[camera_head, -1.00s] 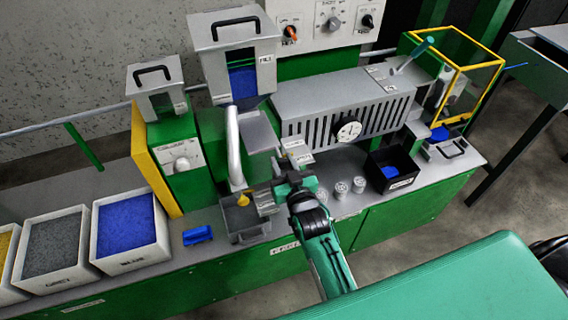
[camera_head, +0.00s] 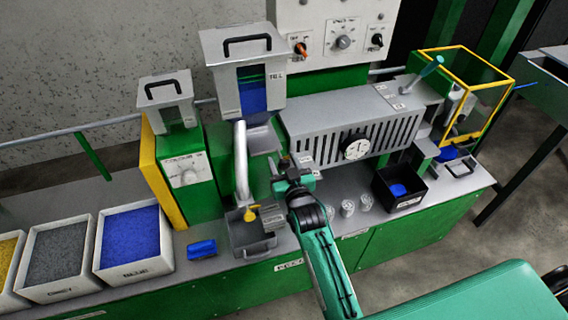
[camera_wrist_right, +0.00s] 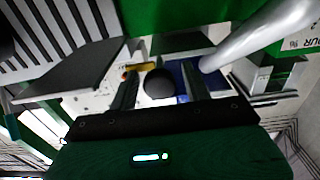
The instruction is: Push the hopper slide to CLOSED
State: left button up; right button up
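The hopper (camera_head: 247,98) is a grey box with a black lid handle and a window showing blue material. A grey slide plate (camera_head: 262,138) shows below it, beside the bent silver pipe (camera_head: 241,165). No OPEN or CLOSED mark is readable. My right gripper (camera_head: 287,172) is in front of the grey slotted machine, right of the pipe and below the hopper. In the right wrist view my gripper (camera_wrist_right: 159,92) has its two dark fingers apart. A dark round knob-like thing (camera_wrist_right: 160,84) shows between them; contact cannot be told. My left gripper is not in view.
A grey tray with a yellow part (camera_head: 252,238) stands below the pipe. Clear cups (camera_head: 347,208) and a black bin (camera_head: 399,188) are right of my arm. The slotted machine (camera_head: 350,125) with a dial stands behind. Material bins (camera_head: 133,240) are at left.

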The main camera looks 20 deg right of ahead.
jog(key=shift+s, duration=0.15)
jog(key=s+b, duration=0.3)
jog(key=s, duration=1)
jog(key=shift+s+d, duration=0.25)
